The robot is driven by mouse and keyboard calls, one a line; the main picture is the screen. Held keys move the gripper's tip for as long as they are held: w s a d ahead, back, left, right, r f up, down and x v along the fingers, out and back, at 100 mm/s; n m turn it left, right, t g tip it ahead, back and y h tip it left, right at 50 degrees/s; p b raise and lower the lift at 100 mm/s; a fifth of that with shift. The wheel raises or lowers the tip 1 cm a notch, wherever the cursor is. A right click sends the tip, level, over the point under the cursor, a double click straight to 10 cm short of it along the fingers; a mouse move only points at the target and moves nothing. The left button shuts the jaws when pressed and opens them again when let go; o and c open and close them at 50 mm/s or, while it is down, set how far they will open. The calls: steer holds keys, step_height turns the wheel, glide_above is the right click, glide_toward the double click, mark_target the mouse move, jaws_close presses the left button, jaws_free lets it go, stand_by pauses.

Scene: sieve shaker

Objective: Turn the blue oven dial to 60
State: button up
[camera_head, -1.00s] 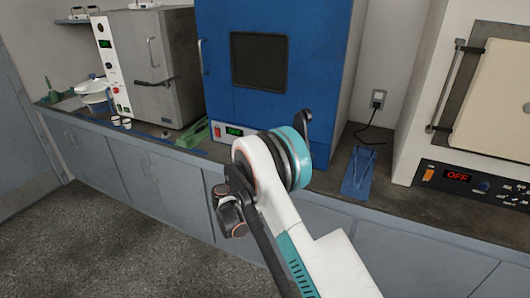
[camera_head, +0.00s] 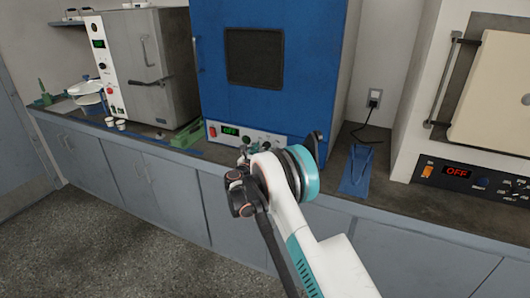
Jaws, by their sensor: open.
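The blue oven (camera_head: 252,65) stands on the counter in the middle of the head view. Its pale control panel (camera_head: 258,136) runs along its base, with a red switch (camera_head: 213,131) and a green display (camera_head: 230,131) that reads OFF. Small dark knobs show to the right of the display. The setting of the dial is too small to read. My gripper (camera_head: 243,157) is in front of and just below the panel, small and partly hidden by my own arm. It is open, and I see nothing held in it. I cannot tell whether it touches the panel.
A grey oven (camera_head: 158,72) stands at the left, with white vessels (camera_head: 88,92) and small cups (camera_head: 115,124) beside it. A green object (camera_head: 188,134) lies between the ovens. A blue item (camera_head: 357,172) lies at the right. A cream furnace (camera_head: 492,90) reads OFF at the far right.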

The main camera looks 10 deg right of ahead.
steer(key=shift+x, duration=0.95)
steer(key=c, duration=1.1)
steer(key=shift+m, duration=0.4)
steer(key=m, duration=0.5)
steer(key=shift+m, duration=0.3)
steer(key=m, duration=0.5)
steer(key=shift+m, duration=0.3)
